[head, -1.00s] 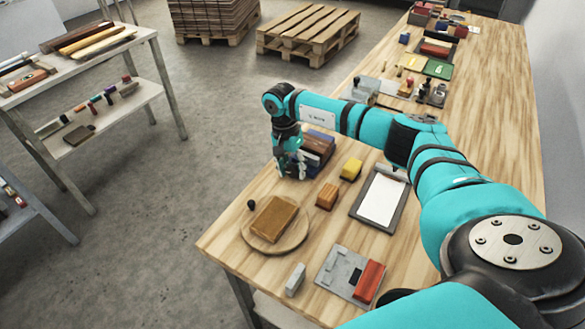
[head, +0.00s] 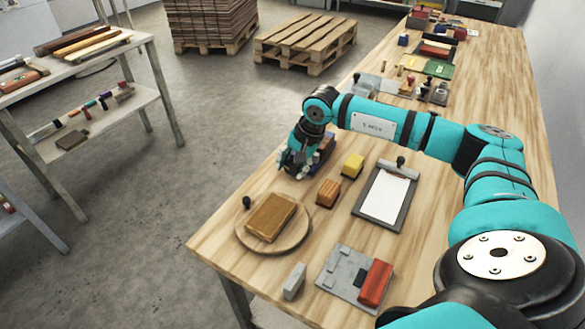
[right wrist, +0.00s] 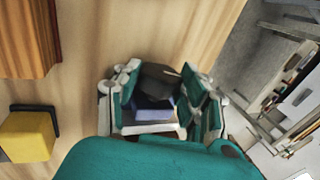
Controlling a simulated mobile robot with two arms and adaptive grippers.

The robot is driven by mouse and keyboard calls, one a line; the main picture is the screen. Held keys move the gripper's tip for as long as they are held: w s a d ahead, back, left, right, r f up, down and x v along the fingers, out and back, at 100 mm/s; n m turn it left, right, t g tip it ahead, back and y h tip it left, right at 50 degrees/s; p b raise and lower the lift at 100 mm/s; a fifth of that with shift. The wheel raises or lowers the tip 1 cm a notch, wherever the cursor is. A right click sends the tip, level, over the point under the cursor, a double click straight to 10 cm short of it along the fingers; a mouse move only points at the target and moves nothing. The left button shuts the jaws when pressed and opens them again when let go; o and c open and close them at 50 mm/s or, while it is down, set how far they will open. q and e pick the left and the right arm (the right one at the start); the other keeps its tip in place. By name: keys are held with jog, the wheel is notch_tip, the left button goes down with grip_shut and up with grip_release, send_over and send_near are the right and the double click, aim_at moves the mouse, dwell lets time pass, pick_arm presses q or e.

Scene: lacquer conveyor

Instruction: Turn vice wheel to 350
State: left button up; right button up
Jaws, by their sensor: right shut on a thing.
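My right gripper (head: 296,165) points down near the table's left edge, behind the orange-brown block. In the right wrist view its fingers (right wrist: 163,105) are shut on a dark grey-brown part (right wrist: 160,82), with a blue block (right wrist: 153,110) just below it. In the head view the gripper and arm cover most of this object; only bits of dark red and blue show around the fingers. It may be the vice with its wheel, but the wheel's shape and any marking cannot be made out. My left gripper is out of view.
A yellow block (head: 353,166) and an orange-brown block (head: 328,192) stand close to the gripper. A round board (head: 248,237) with a brown block (head: 271,217), a clipboard (head: 370,207) and a grey plate (head: 345,272) lie nearer. Bare wood lies right of the clipboard.

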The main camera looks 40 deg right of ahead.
jog(key=o, duration=1.2)
jog(key=v, duration=1.2)
jog(key=shift+s, duration=0.1)
